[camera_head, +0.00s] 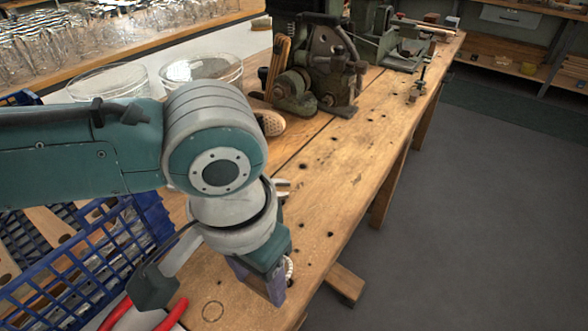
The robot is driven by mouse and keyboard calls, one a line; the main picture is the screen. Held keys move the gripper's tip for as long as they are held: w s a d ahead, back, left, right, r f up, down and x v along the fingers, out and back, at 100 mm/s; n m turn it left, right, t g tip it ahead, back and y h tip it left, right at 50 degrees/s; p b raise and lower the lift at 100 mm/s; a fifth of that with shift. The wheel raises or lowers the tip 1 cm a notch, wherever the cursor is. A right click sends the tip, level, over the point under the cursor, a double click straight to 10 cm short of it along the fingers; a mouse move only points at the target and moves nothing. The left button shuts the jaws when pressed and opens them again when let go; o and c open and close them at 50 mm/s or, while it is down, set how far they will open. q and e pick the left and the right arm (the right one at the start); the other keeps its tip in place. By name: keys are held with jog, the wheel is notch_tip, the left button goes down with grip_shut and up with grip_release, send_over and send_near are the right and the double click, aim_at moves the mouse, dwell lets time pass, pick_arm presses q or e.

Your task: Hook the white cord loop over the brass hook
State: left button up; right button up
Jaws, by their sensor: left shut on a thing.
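My left gripper (262,284) points down just above the near part of the wooden bench. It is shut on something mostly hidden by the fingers. A small whitish curved piece, which looks like part of the white cord loop (290,268), shows at the right side of the fingers. Small brass-coloured pieces (283,183) show just behind my wrist; I cannot tell whether one is the brass hook. My right gripper is not in view.
The wooden bench (335,165) has several dark holes and a thin ring mark. A blue crate (150,215) stands at left, with red handles (170,315) near it. Glass bowls (203,68) and a green machine (325,60) stand behind. Clear floor lies right.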

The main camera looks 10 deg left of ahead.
pick_arm(q)
jog(key=shift+d+f+b, duration=0.15)
jog(key=shift+f+b, duration=0.65)
jog(key=shift+f, duration=0.5)
jog(key=shift+f, duration=0.5)
jog(key=o, duration=1.6)
jog(key=shift+c, duration=0.2)
jog(key=shift+r, duration=0.15)
notch_tip(320, 180, up, 10)
jog(key=p, duration=1.1)
jog(key=shift+r+p, duration=0.2)
jog(key=shift+p, duration=0.15)
